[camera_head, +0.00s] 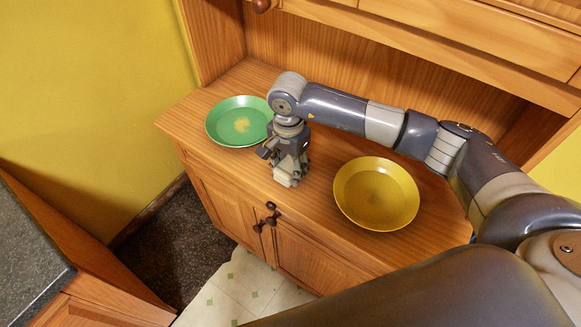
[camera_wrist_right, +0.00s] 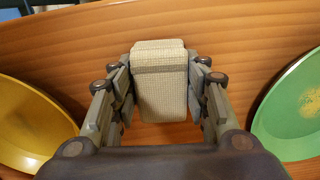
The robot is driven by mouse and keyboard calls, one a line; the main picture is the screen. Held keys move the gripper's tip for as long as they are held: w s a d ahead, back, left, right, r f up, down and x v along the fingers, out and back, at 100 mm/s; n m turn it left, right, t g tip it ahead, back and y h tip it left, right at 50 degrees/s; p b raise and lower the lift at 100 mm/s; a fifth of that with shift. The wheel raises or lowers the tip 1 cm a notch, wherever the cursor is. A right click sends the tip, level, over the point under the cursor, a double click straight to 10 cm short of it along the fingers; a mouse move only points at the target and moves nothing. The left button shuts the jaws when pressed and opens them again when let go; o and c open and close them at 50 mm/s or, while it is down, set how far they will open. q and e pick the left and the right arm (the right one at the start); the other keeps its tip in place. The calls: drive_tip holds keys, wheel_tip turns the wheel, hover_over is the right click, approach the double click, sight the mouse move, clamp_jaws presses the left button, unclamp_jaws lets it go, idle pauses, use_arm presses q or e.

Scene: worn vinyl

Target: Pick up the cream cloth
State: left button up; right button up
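The cream cloth (camera_wrist_right: 160,88) is a folded, woven bundle in the middle of the right wrist view. My right gripper (camera_wrist_right: 161,75) has a finger close against each side of it, with no clear gap, and looks shut on it. In the head view the right gripper (camera_head: 287,172) points down at the cabinet top, between the two plates, and a pale bit of the cloth (camera_head: 284,181) shows at its fingertips. Whether the cloth still touches the wood is hard to tell. My left gripper is not in view.
A green plate (camera_head: 226,127) lies close to the left of the right gripper, and a yellow plate (camera_head: 376,200) lies to its right. Both rest on the wooden cabinet top (camera_head: 318,215). A hutch back rises behind. A dark counter (camera_head: 28,250) stands at the left.

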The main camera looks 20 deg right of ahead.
sight(289, 165)
drive_tip(key=shift+c, duration=0.5)
drive_tip(key=shift+w+r+b, duration=0.1)
drive_tip(key=shift+r+b, duration=0.35)
drive_tip(key=shift+r, duration=0.05)
wheel_tip(289, 165, up, 2)
drive_tip(key=shift+r+b, duration=0.2)
drive_tip(key=shift+b, duration=0.6)
use_arm(q)
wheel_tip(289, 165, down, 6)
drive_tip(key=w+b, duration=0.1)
drive_tip(key=b, duration=0.3)
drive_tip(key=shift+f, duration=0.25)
use_arm(e)
drive_tip(key=s+a+r, duration=0.1)
drive_tip(key=s+a, duration=0.1)
drive_tip(key=s, duration=1.4)
drive_tip(key=shift+a+r, duration=0.25)
drive_tip(key=shift+a, duration=0.1)
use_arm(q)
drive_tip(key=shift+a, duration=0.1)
use_arm(e)
drive_tip(key=o, duration=0.5)
drive_tip(key=shift+c, duration=0.2)
drive_tip(key=c, duration=0.3)
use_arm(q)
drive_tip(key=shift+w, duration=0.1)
use_arm(e)
drive_tip(key=shift+c, duration=0.2)
